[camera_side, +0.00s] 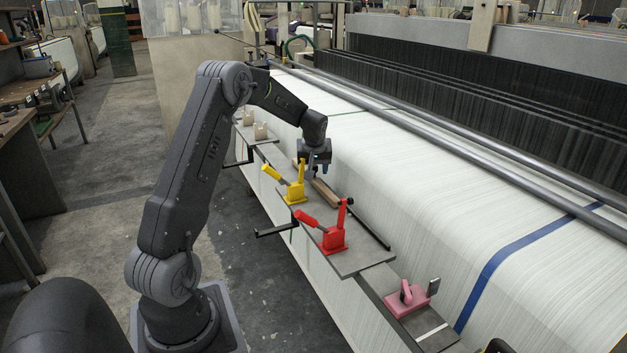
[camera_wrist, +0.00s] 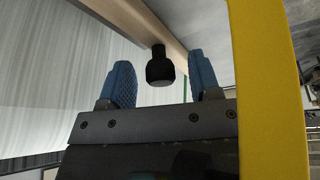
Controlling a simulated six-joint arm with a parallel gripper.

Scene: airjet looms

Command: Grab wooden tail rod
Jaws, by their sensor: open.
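The wooden tail rod (camera_side: 326,191) lies on the grey shelf beside the white warp sheet, behind the yellow clamp, partly hidden by my gripper. In the wrist view, the light-brown wooden rod (camera_wrist: 146,18) runs across the top, with a black knob (camera_wrist: 160,68) below it. My gripper (camera_side: 318,172) points down over the rod in the side view. Its two blue fingers are apart in the wrist view (camera_wrist: 160,60), one on each side of the black knob, with nothing held.
A yellow clamp (camera_side: 296,190) stands close to my gripper and fills the right of the wrist view (camera_wrist: 265,90). A red clamp (camera_side: 334,237) and a pink device (camera_side: 407,298) stand nearer on the grey shelf (camera_side: 362,262). The white warp sheet (camera_side: 400,180) slopes alongside.

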